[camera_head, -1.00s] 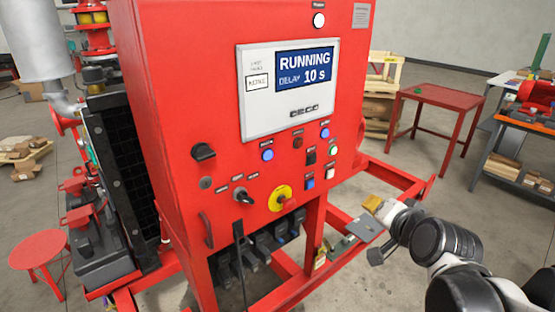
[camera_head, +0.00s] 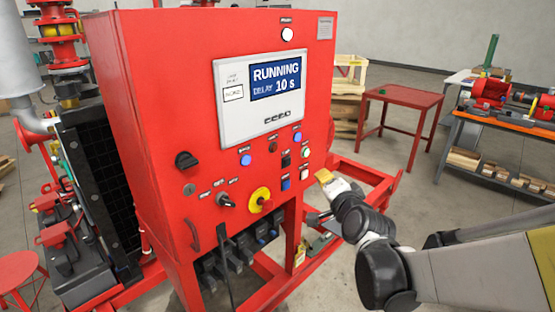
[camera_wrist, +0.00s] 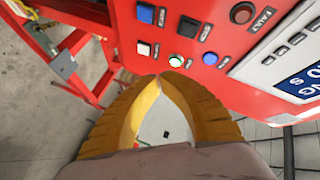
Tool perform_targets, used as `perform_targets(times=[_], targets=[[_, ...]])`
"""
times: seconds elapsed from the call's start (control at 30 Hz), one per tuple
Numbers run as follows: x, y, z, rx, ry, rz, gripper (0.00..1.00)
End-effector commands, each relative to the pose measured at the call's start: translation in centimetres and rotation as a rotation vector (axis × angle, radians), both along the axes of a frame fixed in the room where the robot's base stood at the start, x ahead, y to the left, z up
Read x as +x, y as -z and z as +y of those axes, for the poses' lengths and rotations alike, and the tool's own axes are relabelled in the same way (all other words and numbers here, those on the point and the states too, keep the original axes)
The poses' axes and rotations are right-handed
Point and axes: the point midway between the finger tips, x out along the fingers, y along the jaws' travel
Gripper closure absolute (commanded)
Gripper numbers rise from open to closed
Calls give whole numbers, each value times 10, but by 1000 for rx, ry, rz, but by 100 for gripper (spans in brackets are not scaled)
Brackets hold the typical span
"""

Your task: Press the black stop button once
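The black button (camera_head: 286,160) is on the right part of the red control panel's front, above a blue button (camera_head: 285,183).
The display (camera_head: 276,82) reads RUNNING, DELAY 10 s. A red lamp marked FAULT (camera_wrist: 242,13) and another blue button (camera_wrist: 210,58) sit near the black button. A red table (camera_head: 405,97) stands behind.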

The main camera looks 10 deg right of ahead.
Motion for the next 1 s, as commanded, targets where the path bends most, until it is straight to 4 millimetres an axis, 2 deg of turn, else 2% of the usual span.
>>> perform_targets(times=[0.5, 0.7, 1.0], targets=[[54, 1, 40, -1, -3, 0, 100], [63, 0, 46, -1, -1, -1, 100], [64, 0, 47, -1, -1, -1, 100]])
